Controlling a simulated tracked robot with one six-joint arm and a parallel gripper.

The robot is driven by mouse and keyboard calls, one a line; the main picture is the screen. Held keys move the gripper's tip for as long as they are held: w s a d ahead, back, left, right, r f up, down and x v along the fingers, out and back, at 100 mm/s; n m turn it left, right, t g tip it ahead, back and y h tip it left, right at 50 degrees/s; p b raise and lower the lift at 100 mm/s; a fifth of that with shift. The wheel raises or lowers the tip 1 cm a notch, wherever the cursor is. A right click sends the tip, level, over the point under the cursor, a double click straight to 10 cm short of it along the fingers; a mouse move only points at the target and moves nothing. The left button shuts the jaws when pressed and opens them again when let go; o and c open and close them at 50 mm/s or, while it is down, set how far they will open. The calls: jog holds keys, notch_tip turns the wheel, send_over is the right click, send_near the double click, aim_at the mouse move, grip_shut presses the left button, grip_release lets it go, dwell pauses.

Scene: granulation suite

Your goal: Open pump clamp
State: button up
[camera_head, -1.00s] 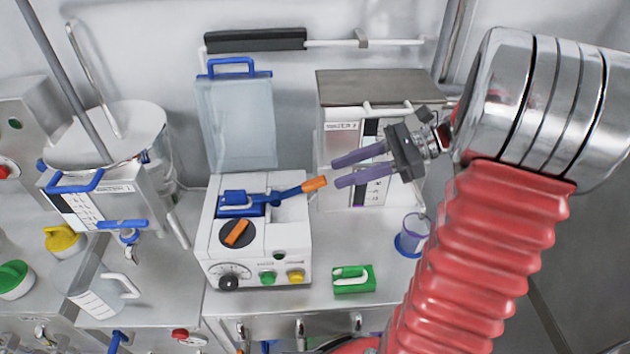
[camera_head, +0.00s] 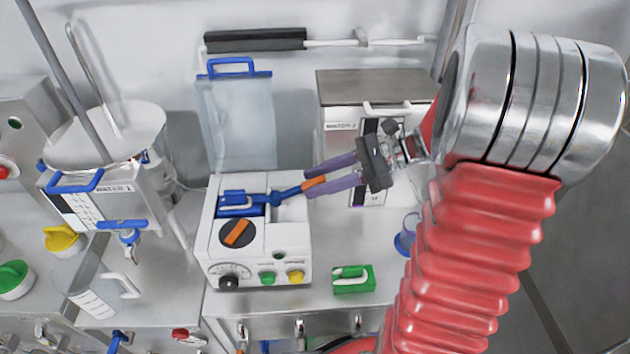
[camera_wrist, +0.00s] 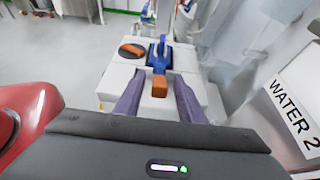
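The white pump (camera_head: 257,262) stands on the steel bench, with a blue clamp (camera_head: 240,203) on its top. The clamp's blue lever points right and ends in an orange handle tip (camera_head: 313,182). My gripper (camera_head: 308,181) is at the lever's right end, its two purple fingers apart on either side of the orange tip. In the wrist view my gripper (camera_wrist: 158,98) is open, and the orange tip (camera_wrist: 159,87) lies between the fingers with a gap on each side. The blue clamp (camera_wrist: 159,54) is beyond it.
An orange knob (camera_head: 237,233) sits on the pump top. The Water 2 box (camera_head: 340,118) stands close behind my gripper. A green item (camera_head: 353,279) and a blue-rimmed cup (camera_head: 407,238) are on the bench to the right. The Water 1 vessel (camera_head: 110,150) is at left.

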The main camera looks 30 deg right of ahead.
jog(key=shift+w+a+f, duration=0.2)
jog(key=shift+a, duration=0.25)
grip_shut()
dwell(0.5)
